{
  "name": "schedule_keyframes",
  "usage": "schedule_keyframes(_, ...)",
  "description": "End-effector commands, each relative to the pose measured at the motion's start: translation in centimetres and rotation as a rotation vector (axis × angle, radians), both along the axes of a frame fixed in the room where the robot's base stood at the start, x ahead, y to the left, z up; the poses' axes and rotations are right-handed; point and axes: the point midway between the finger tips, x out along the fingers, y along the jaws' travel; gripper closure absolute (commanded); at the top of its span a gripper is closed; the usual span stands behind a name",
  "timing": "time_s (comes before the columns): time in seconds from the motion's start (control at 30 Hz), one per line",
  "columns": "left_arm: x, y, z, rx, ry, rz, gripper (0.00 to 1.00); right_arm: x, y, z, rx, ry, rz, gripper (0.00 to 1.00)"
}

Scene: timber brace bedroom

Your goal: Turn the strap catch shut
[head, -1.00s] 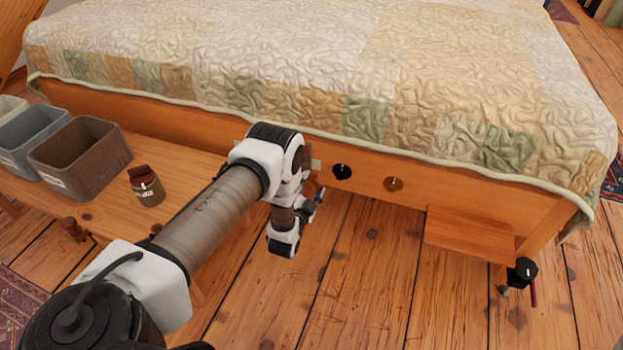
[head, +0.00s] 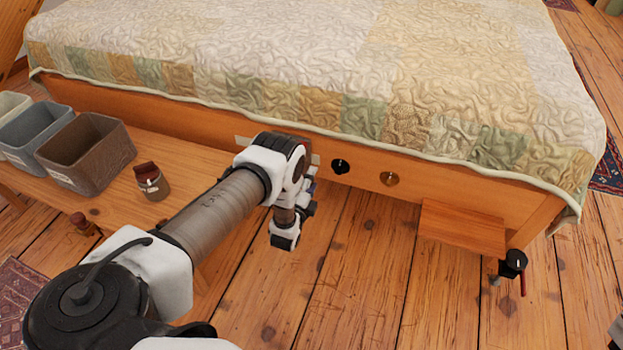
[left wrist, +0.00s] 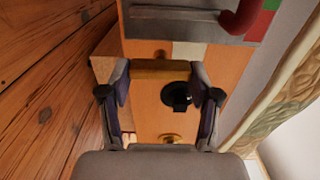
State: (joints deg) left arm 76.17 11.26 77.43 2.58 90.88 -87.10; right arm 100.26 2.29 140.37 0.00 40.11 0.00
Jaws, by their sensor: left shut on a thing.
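My left gripper shows in the left wrist view (left wrist: 165,72), its two dark fingers on either side of a short brass-coloured bar (left wrist: 165,70). It is shut on this bar, which looks like the strap catch and lies crosswise over a pale patch on the bed's wooden side board. In the head view my own wrist hides the catch, and only a bluish bit of the left gripper (head: 311,186) shows in front of the board.
A black knob (head: 340,166) and a brass knob (head: 389,179) sit on the bed board (head: 450,195), right of my wrist. A wooden block (head: 462,228) juts out farther right. Bins and a jar (head: 152,182) stand on a low bench at left.

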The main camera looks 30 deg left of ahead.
Motion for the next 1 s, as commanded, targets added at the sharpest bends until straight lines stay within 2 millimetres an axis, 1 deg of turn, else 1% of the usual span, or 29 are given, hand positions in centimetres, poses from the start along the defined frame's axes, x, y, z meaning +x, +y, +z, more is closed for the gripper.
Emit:
schedule_keyframes(0.47, 0.10, -0.05, 0.05, 0.020, 0.003, -0.001, 0.72, 0.01, 0.00, 0.08, 0.000, 0.000, 0.000, 0.60)
schedule_keyframes(0.5, 0.10, -0.05, 0.05, 0.020, 0.003, -0.001, 0.34, 0.00, 0.00, 0.08, 0.000, 0.000, 0.000, 0.60)
schedule_keyframes(0.57, 0.09, -0.05, 0.05, 0.019, 0.002, -0.001, 0.13, 0.00, 0.00, 0.08, 0.000, 0.000, 0.000, 0.60)
schedule_keyframes(0.87, 0.03, -0.02, 0.00, 0.018, 0.004, -0.001, 0.12, 0.00, 0.00, 0.09, 0.000, 0.000, 0.000, 0.60)
schedule_keyframes(0.97, -0.40, -0.12, -0.06, 0.017, 0.005, 0.000, 0.12, 0.00, 0.00, 0.09, 0.000, 0.000, 0.000, 0.60)
schedule_keyframes(1.0, -0.84, -0.22, -0.10, 0.017, 0.007, 0.000, 0.12, 0.00, 0.00, 0.09, 0.000, 0.000, 0.000, 0.60)
